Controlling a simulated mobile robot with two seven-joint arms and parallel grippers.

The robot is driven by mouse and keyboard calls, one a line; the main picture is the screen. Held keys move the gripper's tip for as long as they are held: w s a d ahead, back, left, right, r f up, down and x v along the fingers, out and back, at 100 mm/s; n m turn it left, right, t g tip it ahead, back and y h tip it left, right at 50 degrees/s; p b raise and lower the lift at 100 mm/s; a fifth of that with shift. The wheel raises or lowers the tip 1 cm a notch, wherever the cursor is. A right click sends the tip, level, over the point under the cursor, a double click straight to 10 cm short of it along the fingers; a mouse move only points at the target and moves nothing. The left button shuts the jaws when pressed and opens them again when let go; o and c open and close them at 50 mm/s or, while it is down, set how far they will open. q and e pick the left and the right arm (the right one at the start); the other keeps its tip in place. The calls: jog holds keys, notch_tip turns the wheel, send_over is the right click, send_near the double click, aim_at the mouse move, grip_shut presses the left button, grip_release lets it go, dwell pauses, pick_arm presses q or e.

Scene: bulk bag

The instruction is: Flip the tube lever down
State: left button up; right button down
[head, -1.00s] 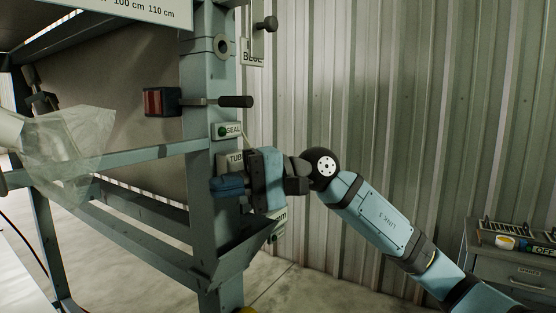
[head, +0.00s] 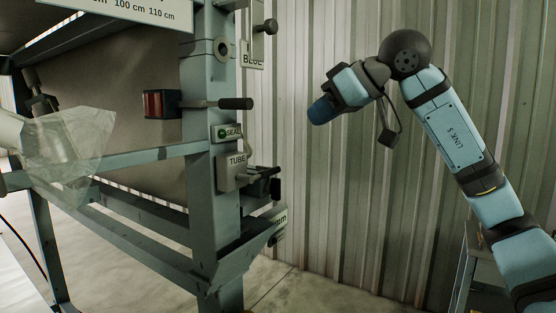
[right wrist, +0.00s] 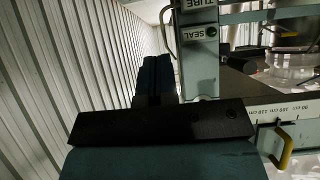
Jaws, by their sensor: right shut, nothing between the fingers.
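The TUBE box (head: 231,173) is a grey unit on the blue-grey post, just below the SEAL box (head: 227,133). A dark lever with a black handle (head: 262,171) sticks out to the right of the TUBE box, roughly level. A second dark part lies just below its end. My right gripper (head: 320,112) is shut and empty, up and to the right of the lever, clear of it in front of the corrugated wall. Its blue fingers show closed together in the right wrist view (right wrist: 155,72). That view cuts the TUBE label (right wrist: 197,4) at its top edge. My left gripper is not in view.
Above the SEAL box a black-handled lever (head: 236,104) sticks out from the post. A translucent bag (head: 70,150) hangs at the left. A sloped bracket (head: 235,258) juts from the post below. The space before the corrugated wall (head: 300,200) is free.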

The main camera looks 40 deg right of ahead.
jog(key=p, duration=0.2)
send_over(260, 173)
jog(key=d, duration=0.4)
notch_tip(260, 173, down, 6)
jog(key=f, duration=0.3)
jog(key=shift+s+d+f, duration=0.1)
jog(key=shift+s+f, duration=0.1)
jog(key=shift+f, duration=0.05)
